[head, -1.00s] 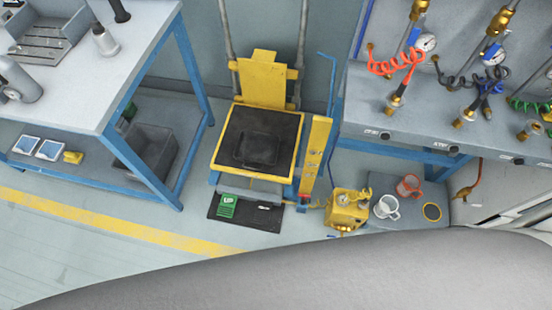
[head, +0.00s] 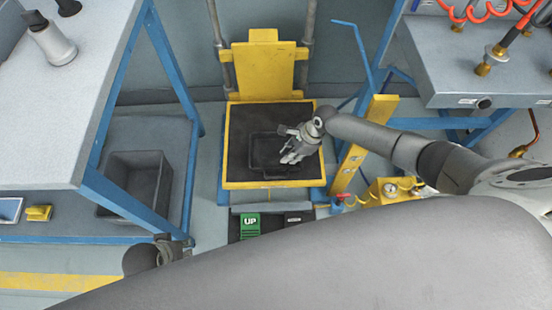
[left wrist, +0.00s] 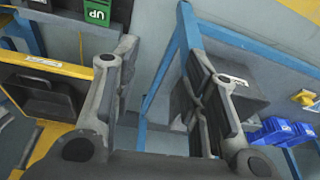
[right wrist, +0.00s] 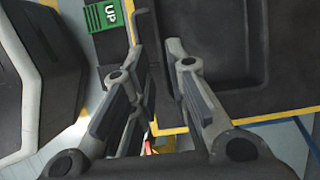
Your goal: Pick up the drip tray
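The drip tray is a shallow black tray (head: 262,146) lying on the dark top of the yellow lift platform (head: 226,150). It also shows in the right wrist view (right wrist: 222,45) and at the left of the left wrist view (left wrist: 45,102). My right gripper (head: 290,156) is over the right part of the tray; its fingers are apart with nothing between them in the right wrist view (right wrist: 157,48). I cannot tell whether it touches the tray. My left gripper (head: 178,247) is low at the left, away from the tray; its fingers are apart and empty in the left wrist view (left wrist: 160,50).
A blue-legged bench (head: 80,95) with a grey bin (head: 138,178) beneath stands left of the lift. A yellow post (head: 362,150) and a yellow gauge unit (head: 393,190) stand to the right. A green UP pedal (head: 250,224) lies in front.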

